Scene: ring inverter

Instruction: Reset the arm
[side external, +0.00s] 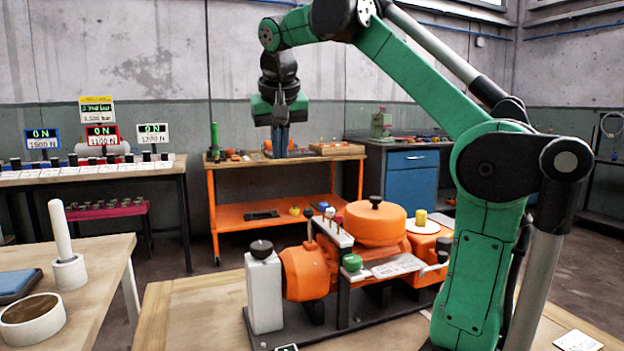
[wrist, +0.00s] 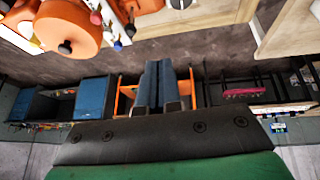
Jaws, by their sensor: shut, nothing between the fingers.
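My gripper (side external: 281,138) hangs from the green arm in the upper middle of the side external view, with its fingers pointing down. In the wrist view its two blue-grey fingers (wrist: 156,86) lie side by side, shut and empty. It is in the air, well above the orange machine (side external: 376,222) on the wooden bench, and touches nothing that I can see. The machine carries a round orange drum with a black knob, several small coloured knobs and a white block. Part of the machine's right side is hidden behind my arm.
A wooden table (side external: 100,262) at the left holds a white post and a white ring-shaped cup (side external: 32,322). An orange trolley (side external: 268,215) and a blue cabinet (side external: 411,185) stand behind. Force displays sit on the far left bench. The air around my gripper looks clear.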

